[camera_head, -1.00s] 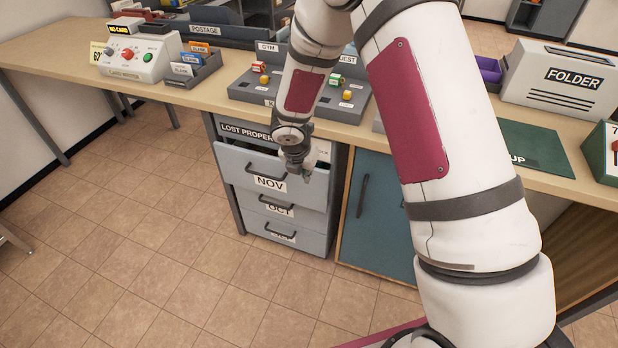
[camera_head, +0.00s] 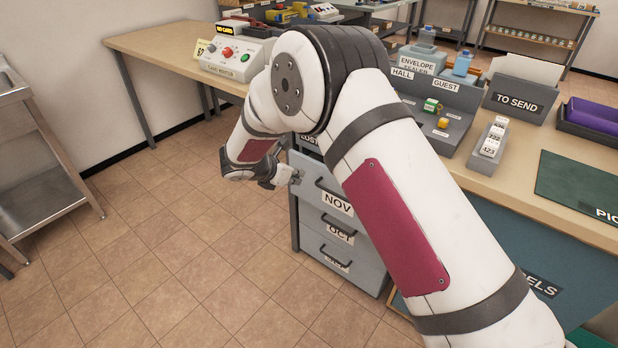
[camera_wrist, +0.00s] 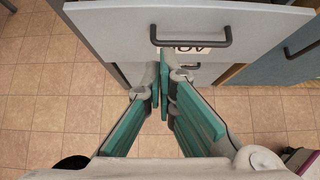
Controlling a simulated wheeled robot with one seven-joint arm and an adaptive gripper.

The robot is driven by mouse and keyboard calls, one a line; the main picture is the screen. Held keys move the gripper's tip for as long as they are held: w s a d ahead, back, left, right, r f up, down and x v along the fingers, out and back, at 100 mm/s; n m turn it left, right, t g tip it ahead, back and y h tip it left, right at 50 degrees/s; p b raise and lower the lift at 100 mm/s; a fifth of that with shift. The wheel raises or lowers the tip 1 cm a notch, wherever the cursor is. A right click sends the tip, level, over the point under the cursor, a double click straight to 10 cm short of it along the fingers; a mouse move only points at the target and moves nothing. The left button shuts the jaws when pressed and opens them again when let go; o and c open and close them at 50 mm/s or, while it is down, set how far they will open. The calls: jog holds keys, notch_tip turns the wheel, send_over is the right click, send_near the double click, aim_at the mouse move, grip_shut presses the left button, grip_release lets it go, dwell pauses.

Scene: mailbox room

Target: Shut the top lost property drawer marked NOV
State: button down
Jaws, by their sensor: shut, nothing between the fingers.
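The top drawer marked NOV (camera_head: 335,203) has a grey front and a dark bar handle. In the head view its front appears to stand out from the lost property cabinet, though my arm hides part of it. In the wrist view the drawer front (camera_wrist: 110,32) fills the top, with its handle (camera_wrist: 190,42) and the upside-down NOV label partly hidden. My gripper (camera_head: 294,178) is at the left part of the drawer front. In the wrist view its green-padded fingers (camera_wrist: 162,75) are together and empty, close to the front's lower edge; I cannot tell whether they touch.
The OCT drawer (camera_head: 338,232) and a lower drawer (camera_head: 335,262) sit below and look shut. A counter (camera_head: 520,190) runs above, with a button box (camera_head: 237,57) and trays. A metal bench (camera_head: 50,185) stands at the left. The tiled floor (camera_head: 190,270) before the drawers is clear.

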jog(key=b, duration=0.1)
send_near(318, 184)
jog(key=x, duration=0.5)
jog(key=shift+w+d+r, duration=0.25)
jog(key=shift+w+d, duration=0.3)
jog(key=shift+w, duration=0.2)
jog(key=shift+w+d+r, duration=0.3)
jog(key=shift+w+d, duration=0.25)
jog(key=shift+w, duration=0.2)
jog(key=shift+w+d+b, duration=0.75)
jog(key=shift+w+b, duration=0.3)
jog(key=shift+b, duration=0.15)
